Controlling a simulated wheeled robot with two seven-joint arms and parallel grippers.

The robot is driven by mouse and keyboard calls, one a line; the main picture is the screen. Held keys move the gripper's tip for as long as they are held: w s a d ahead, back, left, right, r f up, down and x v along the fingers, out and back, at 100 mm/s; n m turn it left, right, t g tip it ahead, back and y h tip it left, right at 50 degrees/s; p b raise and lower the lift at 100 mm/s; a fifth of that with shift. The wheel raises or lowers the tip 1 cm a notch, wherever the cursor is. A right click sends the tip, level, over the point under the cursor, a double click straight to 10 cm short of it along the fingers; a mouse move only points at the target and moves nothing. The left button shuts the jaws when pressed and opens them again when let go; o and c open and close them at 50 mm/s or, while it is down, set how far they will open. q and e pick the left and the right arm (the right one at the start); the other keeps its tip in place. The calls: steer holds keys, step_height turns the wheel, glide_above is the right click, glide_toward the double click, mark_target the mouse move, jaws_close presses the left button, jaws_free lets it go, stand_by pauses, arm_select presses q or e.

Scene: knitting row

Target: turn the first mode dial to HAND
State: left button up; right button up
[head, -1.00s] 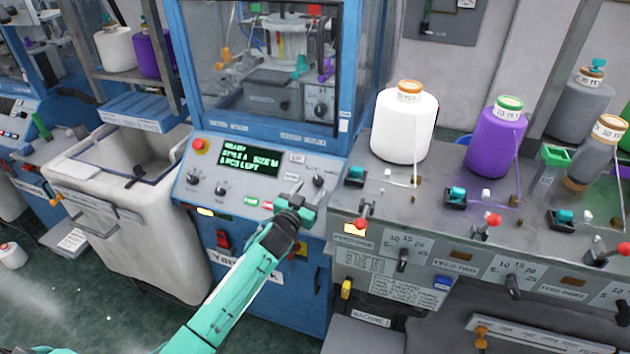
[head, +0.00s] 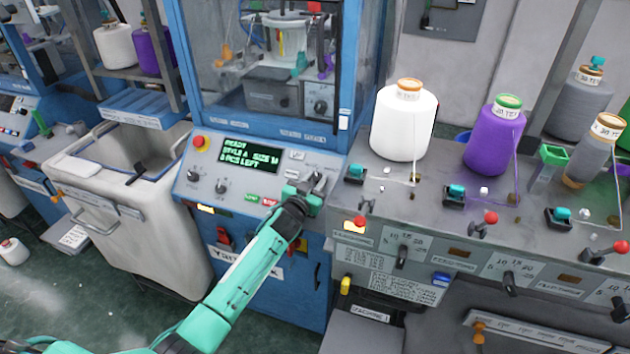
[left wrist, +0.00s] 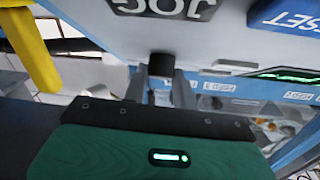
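The first machine's sloping grey control panel (head: 180,190) has a dark mode dial at its right end. In the head view my left gripper (head: 315,184) is at that dial and largely hides it. In the left wrist view a black knob (left wrist: 161,65) stands between the tips of my left gripper (left wrist: 161,88). The two grey fingers are apart, one on each side of the knob; I cannot tell whether they touch it. The dial's position labels are not readable. My right gripper is not in view.
The panel also carries a green-lit screen (head: 250,154), a red button (head: 199,141), two more dark knobs and small green and red keys. At right a metal ledge bears a white cone (head: 402,130), a purple cone (head: 494,145) and red-tipped levers. A pale bin (head: 165,235) stands at left.

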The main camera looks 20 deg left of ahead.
arm_select(q)
steer(key=shift+a+r+m+g+h+p, duration=0.1)
steer(key=shift+a+m+g+h+p, duration=0.1)
steer(key=shift+m+h+p, duration=0.55)
steer(key=shift+a+r+m+g+h+p, duration=0.1)
steer(key=shift+m+g+h+p, duration=0.1)
steer(key=shift+m+h+p, duration=0.5)
steer(key=shift+a+r+m+g+h+p, duration=0.15)
steer(key=shift+m+h+p, duration=0.25)
steer(key=shift+m, duration=0.55)
steer(key=m+g+h+p, duration=0.1)
steer(key=m, duration=0.1)
steer(key=m+g+h, duration=0.2)
steer(key=shift+w+a+m+p, duration=0.1)
steer(key=shift+w+m+p, duration=0.1)
steer(key=shift+m+p, duration=0.2)
steer(key=m+g+h, duration=0.1)
steer(key=m+g, duration=0.1)
steer(key=shift+f+m+h+p, duration=0.1)
steer(key=shift+m+h+p, duration=0.2)
steer(key=shift+m, duration=0.1)
steer(key=shift+w+m+g+h, duration=0.1)
steer(key=shift+m+g+h, duration=0.25)
steer(key=shift+m+g, duration=0.9)
steer(key=shift+m, duration=0.25)
steer(key=o, duration=1)
steer(key=shift+c, duration=0.2)
